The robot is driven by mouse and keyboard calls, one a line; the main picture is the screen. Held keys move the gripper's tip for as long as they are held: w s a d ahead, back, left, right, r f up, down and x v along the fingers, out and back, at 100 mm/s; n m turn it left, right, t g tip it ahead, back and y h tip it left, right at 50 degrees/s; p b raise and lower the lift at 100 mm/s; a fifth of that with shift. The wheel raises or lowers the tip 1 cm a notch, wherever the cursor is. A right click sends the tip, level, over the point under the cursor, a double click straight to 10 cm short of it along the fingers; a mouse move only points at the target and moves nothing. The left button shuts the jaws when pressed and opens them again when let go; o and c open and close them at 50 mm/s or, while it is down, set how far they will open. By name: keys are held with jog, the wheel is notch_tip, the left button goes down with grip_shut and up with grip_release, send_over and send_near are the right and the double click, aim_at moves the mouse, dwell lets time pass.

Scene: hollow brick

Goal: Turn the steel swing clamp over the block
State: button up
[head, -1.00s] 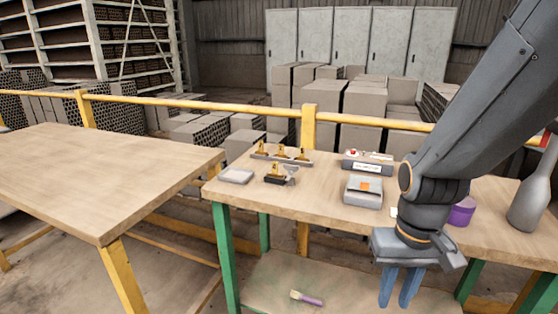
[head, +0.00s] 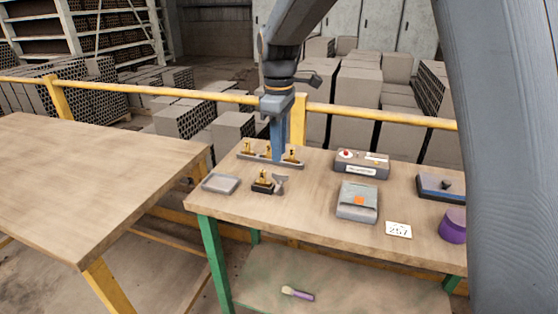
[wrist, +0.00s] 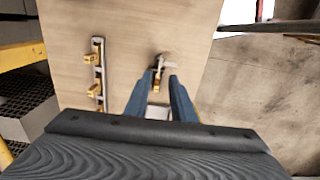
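A small fixture stands on the bench with a black base (head: 262,188), an upright brass piece (head: 264,175) and a grey steel piece (head: 280,183), seemingly the swing clamp, at its right side. In the wrist view the steel piece (wrist: 165,64) is a light bar beyond the brass piece (wrist: 156,82). I cannot tell exactly how it lies over the block. My gripper (head: 278,158) points down, behind the fixture in the head view, near the brass rail. In the wrist view my gripper (wrist: 158,78) is open and empty, its fingers apart on either side of the fixture's line.
A rail with brass pieces (head: 270,159) lies close behind, also in the wrist view (wrist: 98,75). A grey tray (head: 220,184) is left. A button box (head: 360,166), grey case (head: 357,203), number card (head: 398,230) and purple tub (head: 453,225) are right. The front bench strip is clear.

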aim_at(280, 174)
notch_tip(280, 174, down, 7)
jog(key=shift+d+f+p, duration=0.15)
jog(key=shift+p, duration=0.6)
grip_shut()
